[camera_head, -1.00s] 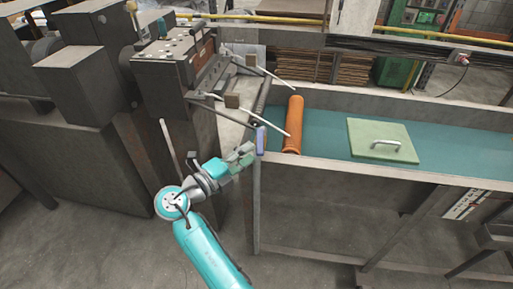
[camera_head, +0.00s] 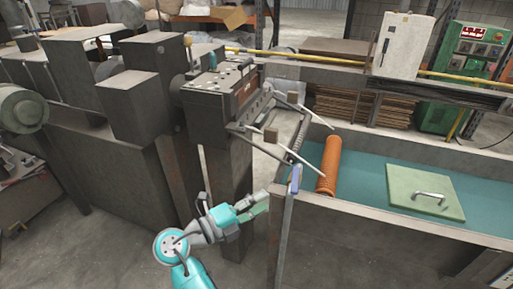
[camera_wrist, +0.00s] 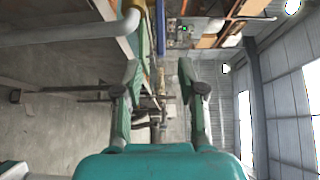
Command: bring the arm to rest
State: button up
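My arm (camera_head: 207,232) in teal and grey is at the lower middle of the head view, bent at its elbow, with no visible contact with the machine or trough. My gripper (camera_head: 262,203) points to the right, just left of the trough's near corner. In the wrist view the two green fingers of my gripper (camera_wrist: 158,78) stand wide apart with nothing between them. An orange mesh tube (camera_head: 328,168) lies at the left end of the teal trough floor, beyond the gripper and apart from it.
A grey machine (camera_head: 222,100) with thin rods stands behind the arm. The metal trough (camera_head: 385,213) runs right and holds a light green lid (camera_head: 425,192) with a handle. A small blue item (camera_head: 295,179) is at the trough's corner. Concrete floor (camera_head: 110,245) is free at lower left.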

jog(key=s+d+f+n+t+y, duration=0.1)
jog(key=d+f+n+y, duration=0.2)
jog(key=d+f+n, duration=0.4)
jog(key=s+d+f+n+t+y, duration=0.15)
jog(key=f+n, duration=0.25)
jog(key=f, duration=0.5)
jog(key=s+d+f+n+y, duration=0.3)
jog(key=s+f+n, duration=0.2)
jog(key=s+f, duration=0.1)
jog(key=s+d+f+n+y, duration=0.4)
jog(key=s+f+n, duration=0.1)
jog(key=s+f, duration=0.15)
jog(key=s+r+n+y, duration=0.1)
jog(key=s+n+y, duration=0.4)
jog(key=s, duration=1.1)
jog(key=s+d+r+n+t+h, duration=0.1)
jog(key=s+r+n+t, duration=0.1)
jog(key=s+r, duration=1.1)
jog(key=shift+d+r+n, duration=0.4)
jog(key=shift+r+n, duration=0.3)
jog(key=shift+r, duration=0.2)
